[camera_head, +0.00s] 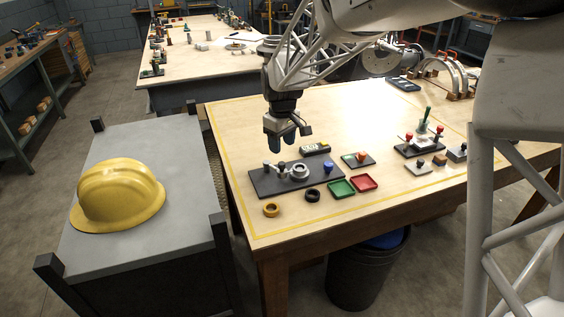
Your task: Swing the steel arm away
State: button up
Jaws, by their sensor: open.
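A dark flat base plate (262,184) lies on the wooden table. On it are a round grey metal ring part (299,171), a blue knob (328,167) at the right end, and a small steel arm (274,171) with a knob at its left end. My gripper (281,143) points down above the left part of the plate, open and apart from the parts. Its fingers partly hide the area behind the steel arm.
A green tray (341,188), a red tray (364,183), a black ring (312,195) and a yellow-brown ring (271,210) lie in front. Red-knobbed fixtures (418,148) stand to the right. A yellow hard hat (118,194) rests on the grey bench at left.

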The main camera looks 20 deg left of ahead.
aim_at(282, 163)
jog(key=shift+f, duration=3.6)
jog(key=shift+c, duration=0.3)
grip_shut()
